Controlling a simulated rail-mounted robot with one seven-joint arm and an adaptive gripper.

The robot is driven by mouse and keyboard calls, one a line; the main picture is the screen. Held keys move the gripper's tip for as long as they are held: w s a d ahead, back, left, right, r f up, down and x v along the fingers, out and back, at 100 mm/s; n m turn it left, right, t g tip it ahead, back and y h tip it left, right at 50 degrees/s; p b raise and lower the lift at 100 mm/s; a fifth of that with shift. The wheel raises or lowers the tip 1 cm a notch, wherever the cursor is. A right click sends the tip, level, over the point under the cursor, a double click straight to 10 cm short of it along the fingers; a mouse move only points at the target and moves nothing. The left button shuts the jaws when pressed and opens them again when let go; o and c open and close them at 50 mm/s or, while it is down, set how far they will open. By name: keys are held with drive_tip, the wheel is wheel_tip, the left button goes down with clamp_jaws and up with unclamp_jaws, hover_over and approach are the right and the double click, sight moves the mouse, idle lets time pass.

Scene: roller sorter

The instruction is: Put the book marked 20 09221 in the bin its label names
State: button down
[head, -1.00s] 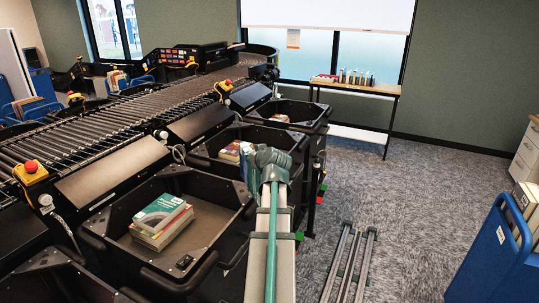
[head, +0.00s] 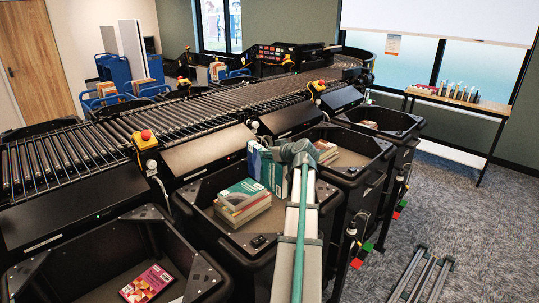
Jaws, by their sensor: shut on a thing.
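A teal book with a white part (head: 264,170) stands upright at the end of my arm, above the back of the middle bin (head: 265,246). My gripper (head: 279,160) is shut on this book; its fingers are mostly hidden behind the wrist. No mark can be read on the book. The middle bin holds a stack of books (head: 242,205) with a teal cover on top. The bin at front left (head: 205,277) holds a red and pink book (head: 146,284). No bin label is readable.
A roller conveyor (head: 75,155) with sloped black chutes (head: 210,151) runs along the left of the bins. Orange-red buttons (head: 146,135) stand on the chutes. More bins (head: 400,123) lie farther back. The carpet at right is mostly clear, with metal rails (head: 420,275).

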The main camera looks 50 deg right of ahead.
sight(286, 166)
drive_tip(key=shift+f+b, duration=0.7)
drive_tip(key=shift+f, duration=2)
drive_tip(key=c, duration=0.8)
unclamp_jaws()
drive_tip(key=shift+o, duration=0.4)
drive_tip(key=shift+s, duration=0.1)
drive_tip(key=v, duration=1.2)
